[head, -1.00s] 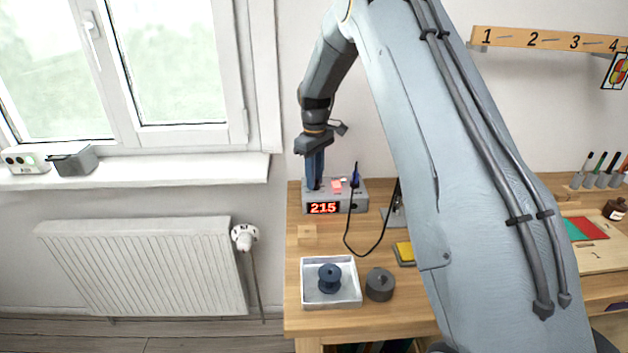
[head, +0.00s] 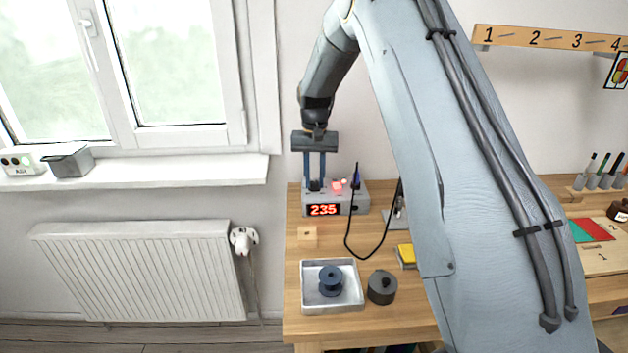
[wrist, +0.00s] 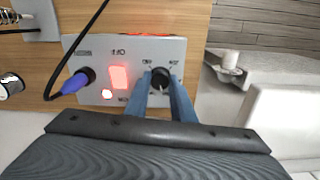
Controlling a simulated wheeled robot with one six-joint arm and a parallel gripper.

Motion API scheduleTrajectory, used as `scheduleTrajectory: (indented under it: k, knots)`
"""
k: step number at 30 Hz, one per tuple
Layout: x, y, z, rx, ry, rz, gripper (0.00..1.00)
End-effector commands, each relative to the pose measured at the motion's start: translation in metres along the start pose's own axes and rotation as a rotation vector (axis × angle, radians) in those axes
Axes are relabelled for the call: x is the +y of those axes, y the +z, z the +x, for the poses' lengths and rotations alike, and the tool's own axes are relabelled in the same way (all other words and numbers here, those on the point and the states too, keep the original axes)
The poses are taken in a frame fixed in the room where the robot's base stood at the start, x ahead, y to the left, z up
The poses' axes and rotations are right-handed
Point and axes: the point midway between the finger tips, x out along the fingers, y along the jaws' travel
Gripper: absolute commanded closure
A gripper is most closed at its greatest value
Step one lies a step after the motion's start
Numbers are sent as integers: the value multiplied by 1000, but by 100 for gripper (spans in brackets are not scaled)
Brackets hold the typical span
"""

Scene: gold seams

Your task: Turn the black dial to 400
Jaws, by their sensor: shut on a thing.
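The grey soldering station box (head: 345,206) stands at the back left of the bench, and its red display (head: 323,210) reads 235. The black dial (wrist: 160,78) is on the top of the box in the wrist view. My gripper (wrist: 161,84) reaches down to the dial from above, with one blue finger on each side, and is shut on it. In the head view my gripper (head: 315,180) hides most of the dial. A lit red switch (wrist: 120,77) sits beside the dial.

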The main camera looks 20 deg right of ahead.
Motion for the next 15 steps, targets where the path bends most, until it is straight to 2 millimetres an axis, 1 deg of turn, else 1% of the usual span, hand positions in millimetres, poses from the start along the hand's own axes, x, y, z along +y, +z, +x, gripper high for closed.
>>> scheduleTrajectory:
  k: [15]
  knots:
    - [-1, -2, -2, 6, -3, 489, 100]
